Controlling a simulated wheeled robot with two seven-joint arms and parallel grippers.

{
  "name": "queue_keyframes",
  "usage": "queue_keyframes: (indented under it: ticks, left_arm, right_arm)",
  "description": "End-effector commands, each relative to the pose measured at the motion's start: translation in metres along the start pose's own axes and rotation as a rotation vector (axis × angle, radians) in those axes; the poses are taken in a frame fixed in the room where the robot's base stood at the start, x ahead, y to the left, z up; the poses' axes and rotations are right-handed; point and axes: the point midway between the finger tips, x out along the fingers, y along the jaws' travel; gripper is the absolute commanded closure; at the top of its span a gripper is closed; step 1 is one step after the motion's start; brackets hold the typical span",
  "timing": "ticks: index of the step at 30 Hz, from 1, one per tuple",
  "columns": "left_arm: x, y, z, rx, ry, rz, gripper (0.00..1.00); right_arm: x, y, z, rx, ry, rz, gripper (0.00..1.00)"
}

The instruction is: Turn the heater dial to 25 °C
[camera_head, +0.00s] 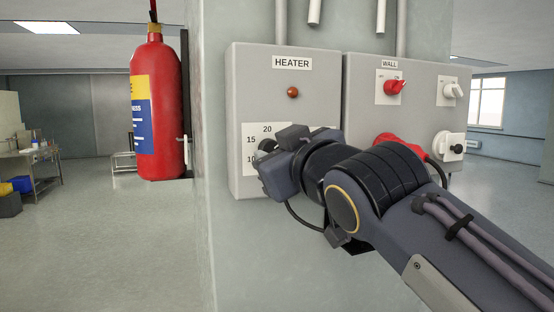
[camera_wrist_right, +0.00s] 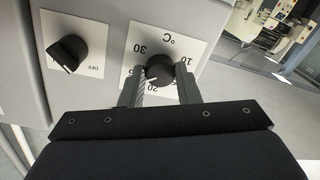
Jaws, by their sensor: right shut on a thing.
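The grey heater box (camera_head: 250,95) is on the wall in the head view, with a HEATER label and a white scale plate (camera_head: 252,130) reading 10, 15 and 20. My right gripper (camera_head: 268,150) is at that plate and hides most of the dial. In the right wrist view the round black heater dial (camera_wrist_right: 160,69) sits between the two fingers of my right gripper (camera_wrist_right: 161,82), which is shut on it. Its pale mark points down, near the 20. The 30 and 10 are readable; the fingers partly cover other numbers. My left gripper is not in view.
A second grey box (camera_head: 420,95) labelled WALL adjoins on the right, with a red switch (camera_head: 394,87), a white switch (camera_head: 453,90) and a red plug. Another black knob (camera_wrist_right: 68,52) marked OFF is beside the dial plate. A fire extinguisher (camera_head: 158,105) hangs at left.

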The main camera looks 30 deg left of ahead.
Motion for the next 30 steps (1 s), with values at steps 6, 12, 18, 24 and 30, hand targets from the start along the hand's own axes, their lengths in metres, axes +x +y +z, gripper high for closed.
queue_keyframes:
  ticks: [6,12,18,24,30]
  left_arm:
    - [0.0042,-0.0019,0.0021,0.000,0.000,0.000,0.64]
    - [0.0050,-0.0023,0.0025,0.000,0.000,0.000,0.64]
    - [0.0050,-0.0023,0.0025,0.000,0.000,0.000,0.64]
    - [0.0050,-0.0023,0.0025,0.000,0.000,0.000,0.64]
    - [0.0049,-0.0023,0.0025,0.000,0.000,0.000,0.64]
  right_arm:
    - [0.0009,-0.0016,0.0032,0.082,-0.001,-0.001,0.94]
    - [0.0009,-0.0014,0.0028,0.113,0.001,0.000,0.94]
    - [0.0009,-0.0014,0.0027,0.119,0.000,0.000,0.94]
    - [0.0009,-0.0015,0.0028,0.118,0.000,0.000,0.94]
    - [0.0006,-0.0010,0.0019,0.117,0.003,0.001,0.49]
